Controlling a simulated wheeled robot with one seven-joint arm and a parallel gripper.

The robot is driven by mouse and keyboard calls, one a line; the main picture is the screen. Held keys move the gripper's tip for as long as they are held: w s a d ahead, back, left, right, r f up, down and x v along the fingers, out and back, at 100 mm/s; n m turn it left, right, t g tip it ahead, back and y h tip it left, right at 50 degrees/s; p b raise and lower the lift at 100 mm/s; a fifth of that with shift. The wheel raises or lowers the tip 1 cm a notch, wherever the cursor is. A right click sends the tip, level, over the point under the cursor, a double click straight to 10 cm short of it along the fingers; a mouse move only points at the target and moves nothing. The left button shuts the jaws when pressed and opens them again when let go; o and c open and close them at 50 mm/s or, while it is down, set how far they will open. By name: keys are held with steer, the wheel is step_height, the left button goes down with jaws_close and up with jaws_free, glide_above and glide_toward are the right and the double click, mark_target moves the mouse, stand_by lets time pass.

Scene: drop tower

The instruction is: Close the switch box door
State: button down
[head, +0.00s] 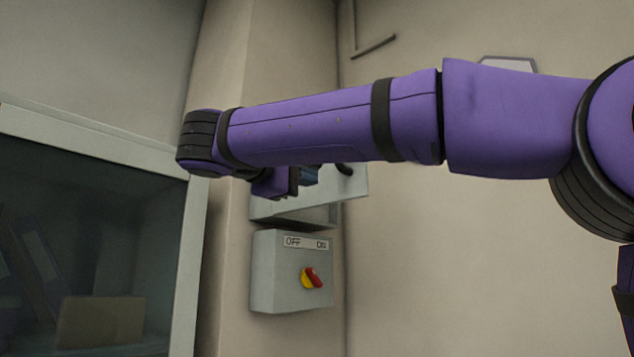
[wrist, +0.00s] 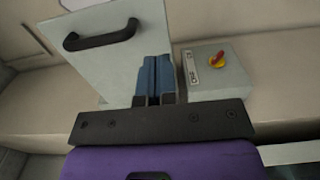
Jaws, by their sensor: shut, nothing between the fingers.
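The switch box (head: 275,208) is a light grey box on the wall, mostly hidden behind my arm in the head view. Its door (head: 356,185) stands open, swung out to the right, with a black handle (head: 345,169). In the wrist view the door (wrist: 117,68) is a pale panel on the left with the same handle (wrist: 102,35). My gripper (head: 309,176) is at the open door. Its blue fingers (wrist: 156,62) are together and empty, beside the door's right side in the wrist view. I cannot tell whether they touch it.
A grey box (head: 263,275) marked OFF and ON, with a red and yellow knob (head: 312,278), is mounted just below. It also shows right of my fingers in the wrist view (wrist: 228,82). A framed glass cabinet (head: 195,225) stands at the left. The right wall is mostly bare.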

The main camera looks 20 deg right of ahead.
mark_target(355, 193)
steer(key=x, duration=1.2)
steer(key=shift+d, duration=0.2)
steer(key=shift+d, duration=0.1)
